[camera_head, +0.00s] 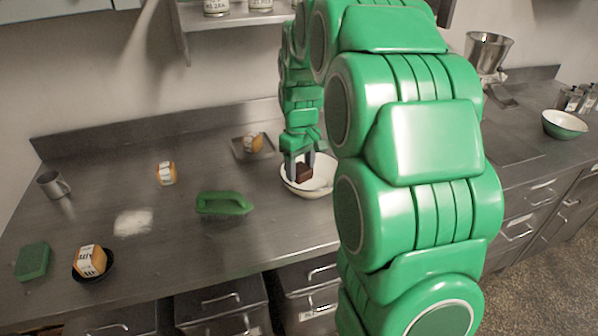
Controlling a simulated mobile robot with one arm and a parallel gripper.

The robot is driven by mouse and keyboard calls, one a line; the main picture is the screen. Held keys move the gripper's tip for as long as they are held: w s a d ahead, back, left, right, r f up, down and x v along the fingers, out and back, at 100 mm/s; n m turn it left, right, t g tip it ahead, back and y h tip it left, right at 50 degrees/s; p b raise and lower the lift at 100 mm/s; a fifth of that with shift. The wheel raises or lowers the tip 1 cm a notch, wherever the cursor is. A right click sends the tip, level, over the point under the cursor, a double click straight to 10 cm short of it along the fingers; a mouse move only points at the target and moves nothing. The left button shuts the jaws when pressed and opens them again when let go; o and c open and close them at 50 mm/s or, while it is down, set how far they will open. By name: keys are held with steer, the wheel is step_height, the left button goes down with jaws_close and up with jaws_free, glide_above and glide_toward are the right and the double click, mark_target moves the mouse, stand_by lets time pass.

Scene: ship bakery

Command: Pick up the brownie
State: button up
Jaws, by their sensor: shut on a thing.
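The brownie (304,173) is a small dark brown block. My gripper (299,174) points down and is shut on the brownie, at a white bowl (318,188) on the steel counter. The brownie shows in front of the bowl's inside; I cannot tell whether it touches the bowl. My green arm hides the right side of the bowl and the counter behind it.
On the steel counter (190,243) are a green brush (224,204), a wrapped item (166,173), a square tray (238,153), a metal mug (53,184), a green sponge (32,262) and a dark bowl (79,275) holding another wrapped item. White powder lies mid-left. A green-white bowl (565,125) stands right.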

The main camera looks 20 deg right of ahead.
steer(key=s+a+r, duration=0.1)
steer(key=s+r, duration=0.7)
steer(key=s, duration=0.4)
steer(key=shift+a, duration=0.2)
steer(key=shift+d, duration=0.1)
steer(key=shift+c, duration=0.6)
steer(key=w+d+f+m, duration=0.1)
steer(key=w+f, duration=0.1)
steer(key=w+d+f+m, duration=0.1)
steer(key=d+f+m, duration=0.1)
steer(key=w+d+f+m, duration=0.1)
steer(key=w+f, duration=0.1)
steer(key=shift+w+d+h, duration=0.25)
steer(key=shift+w+h, duration=0.05)
steer(key=shift+h, duration=0.1)
steer(key=shift+c, duration=0.7)
steer(key=w+d+f, duration=0.1)
steer(key=w+f, duration=0.3)
steer(key=w, duration=0.5)
steer(key=shift+w+d+f, duration=0.15)
steer(key=shift+d, duration=0.25)
steer(key=w+f, duration=0.2)
steer(key=f, duration=0.1)
steer(key=w+f, duration=0.1)
steer(key=shift+w+d+f, duration=0.15)
steer(key=shift+d, duration=0.2)
steer(key=shift+w+d+f, duration=0.1)
steer(key=shift+w+f, duration=0.5)
steer(key=shift+f, duration=1.55)
